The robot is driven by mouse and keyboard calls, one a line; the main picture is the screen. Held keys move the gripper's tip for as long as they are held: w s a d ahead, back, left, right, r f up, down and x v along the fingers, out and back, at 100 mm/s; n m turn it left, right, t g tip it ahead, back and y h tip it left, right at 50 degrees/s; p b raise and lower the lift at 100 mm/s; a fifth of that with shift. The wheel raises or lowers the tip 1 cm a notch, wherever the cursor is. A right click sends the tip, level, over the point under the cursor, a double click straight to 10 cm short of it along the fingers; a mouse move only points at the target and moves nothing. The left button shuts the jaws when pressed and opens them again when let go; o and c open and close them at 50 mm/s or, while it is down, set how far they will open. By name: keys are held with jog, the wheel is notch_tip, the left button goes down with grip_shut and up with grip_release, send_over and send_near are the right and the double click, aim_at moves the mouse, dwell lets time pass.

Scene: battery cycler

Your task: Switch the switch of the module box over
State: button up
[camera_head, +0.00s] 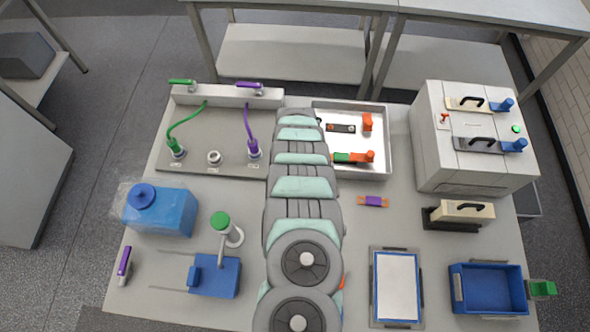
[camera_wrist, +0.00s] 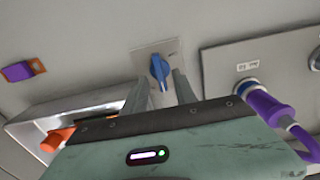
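The white module box (camera_head: 465,160) stands at the right of the table in the head view, with handled modules on top. A small red lever switch (camera_head: 443,119) is on its top left, clear of my arm; its exact tilt is too small to tell. My gripper (camera_wrist: 160,80) is in the wrist view, with two fingers apart and nothing gripped. Beyond and between its fingertips is a blue rotary knob (camera_wrist: 158,66) on a small grey plate (camera_wrist: 143,58); contact cannot be told. In the head view my arm hides the gripper and this knob.
A metal tray (camera_head: 381,150) with orange parts lies right of my arm. A grey panel (camera_head: 205,155) with green and purple cables lies left. A purple-orange piece (camera_head: 373,201), a handled module (camera_head: 460,212) and a blue bin (camera_head: 489,289) stand nearer.

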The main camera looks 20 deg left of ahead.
notch_tip(320, 180, up, 8)
dwell(0.5)
jog(key=shift+f, duration=0.1)
dwell(0.4)
